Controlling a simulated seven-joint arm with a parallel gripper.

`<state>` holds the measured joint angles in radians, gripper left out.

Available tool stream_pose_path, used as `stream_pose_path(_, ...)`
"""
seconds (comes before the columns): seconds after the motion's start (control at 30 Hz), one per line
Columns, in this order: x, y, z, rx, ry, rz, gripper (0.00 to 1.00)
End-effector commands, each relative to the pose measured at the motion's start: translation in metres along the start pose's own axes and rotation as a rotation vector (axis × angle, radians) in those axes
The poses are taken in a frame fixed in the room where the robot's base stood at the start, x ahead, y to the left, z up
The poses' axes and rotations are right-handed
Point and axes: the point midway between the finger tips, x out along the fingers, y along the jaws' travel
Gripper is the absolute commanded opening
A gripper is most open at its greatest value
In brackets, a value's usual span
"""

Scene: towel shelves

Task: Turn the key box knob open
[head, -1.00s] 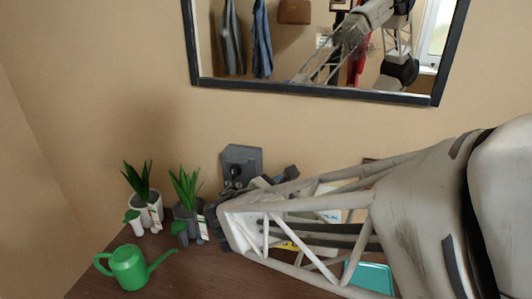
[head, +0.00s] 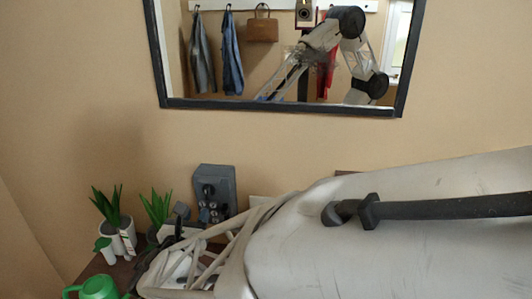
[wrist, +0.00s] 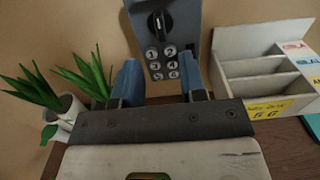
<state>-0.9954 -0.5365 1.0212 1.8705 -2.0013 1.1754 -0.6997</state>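In the wrist view the key box (wrist: 181,72) is straight ahead, with numbered buttons below the knob (wrist: 159,23). The knob's handle looks about upright there. My gripper (wrist: 160,84) is open, with its two blue fingers apart and nothing between them. The fingers are below the knob and short of the box. In the head view my arm partly hides the gripper, low and left of the box.
Potted plants (head: 116,238) stand left of the box, one close to my left finger in the wrist view. A green watering can (head: 98,288) is at the table's front left. A white divided tray (wrist: 255,70) is right of my gripper. A mirror (head: 280,108) hangs above.

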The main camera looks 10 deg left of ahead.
Motion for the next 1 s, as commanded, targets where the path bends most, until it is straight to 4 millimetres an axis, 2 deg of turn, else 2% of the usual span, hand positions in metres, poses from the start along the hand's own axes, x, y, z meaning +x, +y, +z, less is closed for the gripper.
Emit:
stream_pose_path(0.37, 0.016, 0.000, 0.000, 0.001, 0.001, -0.002, 0.38)
stream_pose_path(0.8, 0.061, -0.001, -0.001, 0.001, 0.000, -0.002, 0.38)
stream_pose_path(1.0, 0.074, 0.000, 0.000, 0.002, 0.001, -0.001, 0.38)
